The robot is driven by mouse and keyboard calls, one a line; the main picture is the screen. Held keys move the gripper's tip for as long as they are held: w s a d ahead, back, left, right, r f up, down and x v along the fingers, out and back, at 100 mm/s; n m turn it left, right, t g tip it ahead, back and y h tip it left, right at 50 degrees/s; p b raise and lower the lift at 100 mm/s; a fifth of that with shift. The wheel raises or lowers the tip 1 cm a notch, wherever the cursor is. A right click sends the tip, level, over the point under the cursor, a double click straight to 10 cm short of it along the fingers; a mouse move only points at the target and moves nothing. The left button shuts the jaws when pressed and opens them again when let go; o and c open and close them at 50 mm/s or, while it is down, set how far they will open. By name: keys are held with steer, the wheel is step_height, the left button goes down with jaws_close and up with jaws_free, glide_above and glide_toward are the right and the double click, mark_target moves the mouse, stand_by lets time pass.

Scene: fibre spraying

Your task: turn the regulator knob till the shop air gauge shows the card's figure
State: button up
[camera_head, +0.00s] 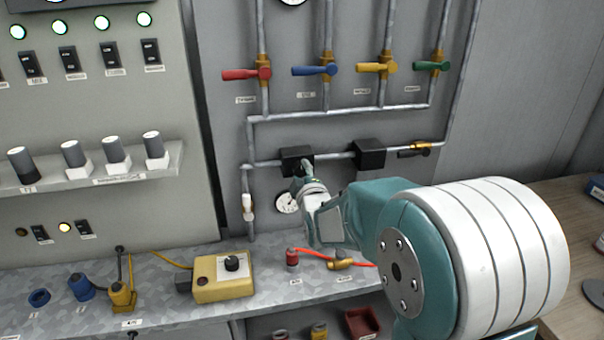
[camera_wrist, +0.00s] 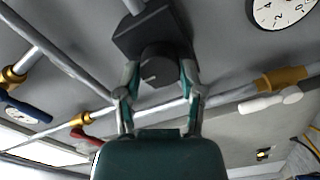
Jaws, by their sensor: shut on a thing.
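The regulator is a black block on the horizontal pipe, seen in the head view (camera_head: 297,156). Its round dark knob (camera_wrist: 158,68) has a pale mark on its face in the wrist view. My gripper (camera_wrist: 158,80) has one finger on each side of the knob and is shut on it; my gripper also shows in the head view (camera_head: 308,174). A round white gauge (camera_head: 286,203) sits just below the regulator, partly covered by my gripper. A gauge face (camera_wrist: 282,8) is cut off at the wrist view's top right, so I cannot read it surely. I cannot identify the card.
Red (camera_head: 246,74), blue (camera_head: 315,71), yellow (camera_head: 377,67) and green (camera_head: 432,65) valve handles stand above. A second black block (camera_head: 370,154) is on the same pipe to the right. A yellow box (camera_head: 223,280) with a black knob rests on the grey bench below.

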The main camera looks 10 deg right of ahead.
steer(key=shift+f, duration=0.2)
steer(key=o, duration=1)
steer(key=shift+o, duration=0.8)
steer(key=shift+a, duration=0.1)
steer(key=shift+r, duration=0.1)
steer(key=s, duration=1.2)
steer(key=shift+a, duration=0.1)
